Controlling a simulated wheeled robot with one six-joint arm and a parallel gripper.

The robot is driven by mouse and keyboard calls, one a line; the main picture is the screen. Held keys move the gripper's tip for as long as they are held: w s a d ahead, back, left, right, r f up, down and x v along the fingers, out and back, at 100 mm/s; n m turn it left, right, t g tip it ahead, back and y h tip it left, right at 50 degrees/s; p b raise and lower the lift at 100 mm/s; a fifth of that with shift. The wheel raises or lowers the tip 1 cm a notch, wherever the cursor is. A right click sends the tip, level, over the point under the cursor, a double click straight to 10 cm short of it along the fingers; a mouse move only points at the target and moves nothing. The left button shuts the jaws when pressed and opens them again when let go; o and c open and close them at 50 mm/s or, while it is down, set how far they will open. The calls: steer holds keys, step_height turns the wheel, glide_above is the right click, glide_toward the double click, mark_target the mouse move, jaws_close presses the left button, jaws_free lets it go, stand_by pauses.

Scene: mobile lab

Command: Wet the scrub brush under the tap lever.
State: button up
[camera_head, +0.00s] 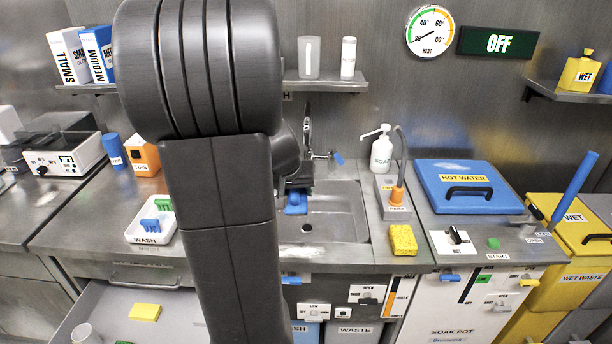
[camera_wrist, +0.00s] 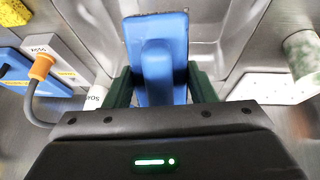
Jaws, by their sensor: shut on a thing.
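The blue scrub brush (camera_head: 296,204) is held by my gripper (camera_head: 297,184) over the left part of the sink (camera_head: 345,226). In the wrist view the brush (camera_wrist: 158,60) sits between the two dark green fingers of my gripper (camera_wrist: 160,88), which are shut on it. The tap (camera_head: 307,128) stands behind, near the back wall, partly hidden by my arm. Its blue tap lever (camera_head: 338,159) sticks out to the right. No water stream is visible. I cannot tell whether the brush is directly below the spout.
A soap bottle (camera_head: 381,152), an orange-tipped probe (camera_head: 397,195) and a yellow sponge (camera_head: 403,239) stand right of the sink. The white wash tray (camera_head: 147,238) is on the left. The hot water lid (camera_head: 468,198) is farther right. An open drawer (camera_head: 100,310) lies below left.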

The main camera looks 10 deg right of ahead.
mark_target(290, 193)
steer(key=shift+s+a+r+p, duration=0.15)
steer(key=shift+s+a+r, duration=0.25)
steer(key=shift+s+r, duration=0.3)
steer(key=shift+s+a+r+p, duration=0.2)
steer(key=shift+s+a+r, duration=0.25)
steer(key=shift+s+r, duration=0.2)
steer(key=shift+s+a+r+p, duration=0.15)
steer(key=shift+s+a+r, duration=0.25)
steer(key=shift+s+r, duration=0.3)
steer(key=shift+f, duration=0.1)
steer(key=shift+w, duration=0.1)
steer(key=shift+w+f, duration=0.1)
steer(key=shift+w, duration=0.15)
steer(key=w+a+f+n+y+p, duration=0.1)
steer(key=w+a+f+p, duration=0.3)
steer(key=w+a+f, duration=0.4)
steer(key=a+f+n, duration=0.1)
steer(key=a+f, duration=0.2)
steer(key=shift+w+a+n+t, duration=0.2)
steer(key=shift+a+n+t, duration=0.1)
steer(key=shift+n, duration=0.1)
